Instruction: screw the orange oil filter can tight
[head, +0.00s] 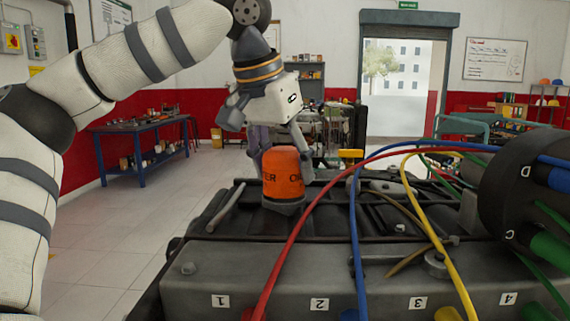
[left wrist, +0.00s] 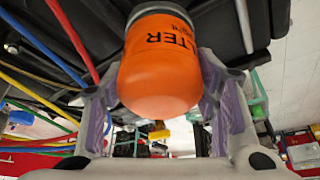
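The orange oil filter can (head: 283,174) stands upright on the dark engine top, with black lettering on its side and a dark lower end. My left gripper (head: 283,160) reaches down over it from above, one finger on each side. In the left wrist view the can (left wrist: 160,75) fills the space between the two fingers (left wrist: 158,85), and the fingertips appear to meet its sides. The gripper looks shut on the can. The can's lower joint with the engine is partly hidden. My right gripper is not in view.
Red (head: 310,220), blue (head: 356,235) and yellow (head: 432,235) cables arch over the engine close to the right of the can. A black round cap (head: 520,170) stands at right. A blue workbench (head: 140,133) is at back left, with open floor before it.

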